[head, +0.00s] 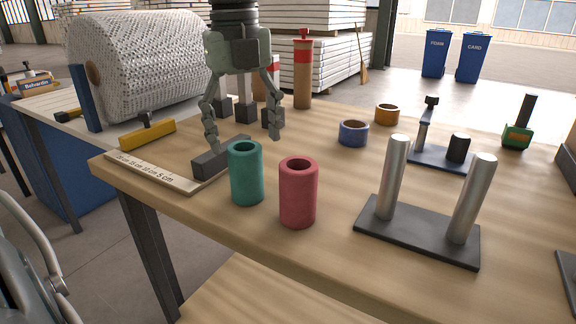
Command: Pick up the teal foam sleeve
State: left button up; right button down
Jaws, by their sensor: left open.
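The teal foam sleeve (246,178) is a hollow cylinder standing upright on the wooden table, left of a red foam sleeve (298,196). My left gripper (246,144) points down from the top of the head view, with its two fingers spread wide. It appears above and behind the teal sleeve, with nothing visible between its fingers. My right gripper does not show.
A dark block and ruler (156,172) lie left of the sleeves. A base with two metal posts (418,234) stands to the right.

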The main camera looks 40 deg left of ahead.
aim_at(247, 176)
pick_arm(q)
notch_tip(247, 176, down, 8)
jog(key=shift+s+a+f+p, duration=0.1)
jog(key=shift+f+p, duration=0.05)
jog(key=shift+p, duration=0.25)
jog(key=c, duration=0.9)
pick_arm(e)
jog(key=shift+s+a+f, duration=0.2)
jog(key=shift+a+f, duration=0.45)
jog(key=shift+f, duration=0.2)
